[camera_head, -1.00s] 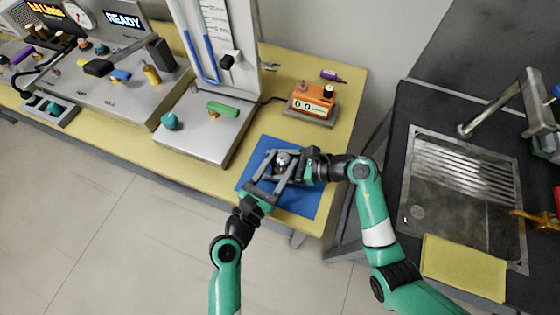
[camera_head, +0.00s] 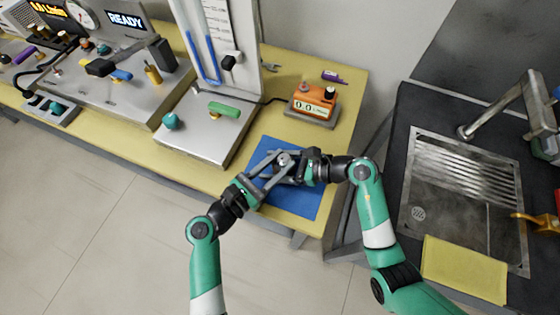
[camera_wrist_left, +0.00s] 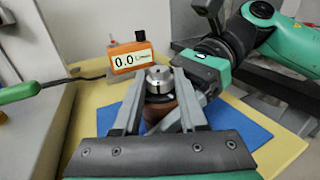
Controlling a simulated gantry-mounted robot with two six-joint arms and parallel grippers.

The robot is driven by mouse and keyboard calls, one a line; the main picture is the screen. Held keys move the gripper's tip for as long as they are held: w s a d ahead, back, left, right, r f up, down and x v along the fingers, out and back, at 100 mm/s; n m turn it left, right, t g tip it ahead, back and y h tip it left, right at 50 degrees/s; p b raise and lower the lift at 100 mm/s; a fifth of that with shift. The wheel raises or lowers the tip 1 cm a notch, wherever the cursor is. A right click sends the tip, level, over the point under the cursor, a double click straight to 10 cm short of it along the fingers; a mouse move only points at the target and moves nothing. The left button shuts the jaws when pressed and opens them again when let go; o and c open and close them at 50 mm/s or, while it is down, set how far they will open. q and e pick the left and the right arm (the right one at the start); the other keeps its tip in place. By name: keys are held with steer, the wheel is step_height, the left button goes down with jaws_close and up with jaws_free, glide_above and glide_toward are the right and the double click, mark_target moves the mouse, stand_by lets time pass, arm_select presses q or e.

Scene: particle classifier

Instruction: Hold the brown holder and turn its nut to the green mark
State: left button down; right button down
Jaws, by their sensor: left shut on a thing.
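The nut (camera_wrist_left: 159,80) is a shiny metal cap on top of the brown holder (camera_wrist_left: 163,113), upright over the blue mat (camera_head: 300,203). In the head view the nut (camera_head: 284,159) shows between the grippers. The green mark is not visible.
An orange meter (camera_head: 312,98) reading 0.0 stands behind the mat. A metal stand (camera_head: 204,133) with a green handle is to the left. The sink (camera_head: 460,190) and a yellow cloth (camera_head: 463,268) lie to the right. The mat's front part is clear.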

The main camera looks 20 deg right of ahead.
arm_select(q)
steer(key=c, duration=0.7)
jaws_free()
steer(key=shift+d+t, duration=0.1)
steer(key=shift+t, duration=0.2)
